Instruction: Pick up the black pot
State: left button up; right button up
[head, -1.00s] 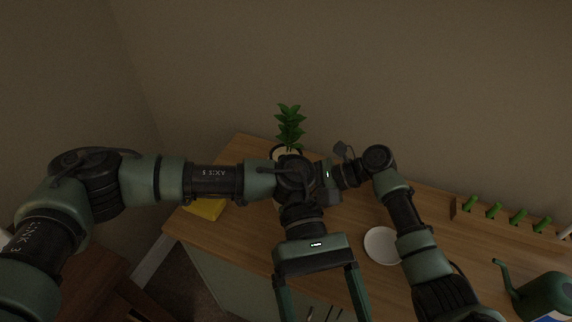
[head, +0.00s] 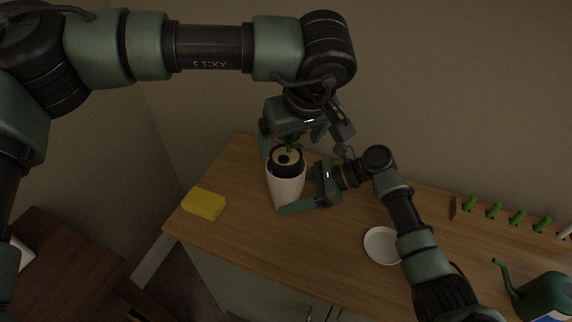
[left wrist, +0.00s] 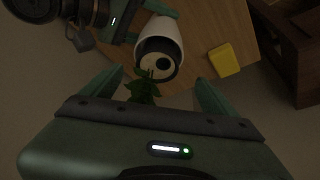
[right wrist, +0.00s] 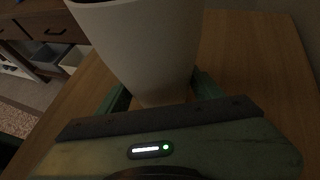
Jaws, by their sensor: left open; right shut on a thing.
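The black pot (head: 287,171) sits inside the white planter (head: 289,190), its dark rim and pale soil showing at the top; its lower part is hidden. It also shows in the left wrist view (left wrist: 156,43). A green plant (left wrist: 143,88) rises from it. My left gripper (head: 292,142) is open above the pot, its fingers apart on either side of the leaves. My right gripper (head: 308,190) is shut on the white planter, which fills the upper middle of the right wrist view (right wrist: 150,45).
The wooden tabletop (head: 240,235) holds a yellow block (head: 204,203) at left, a white saucer (head: 382,245) at right, and a green watering can (head: 540,297) at far right. A rack with green pegs (head: 494,212) is along the back. A wall stands behind.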

aim_at(286, 156)
pick_arm(q)
jog(key=x, duration=0.7)
jog(key=shift+w+d+f, duration=0.15)
jog(key=c, duration=1.7)
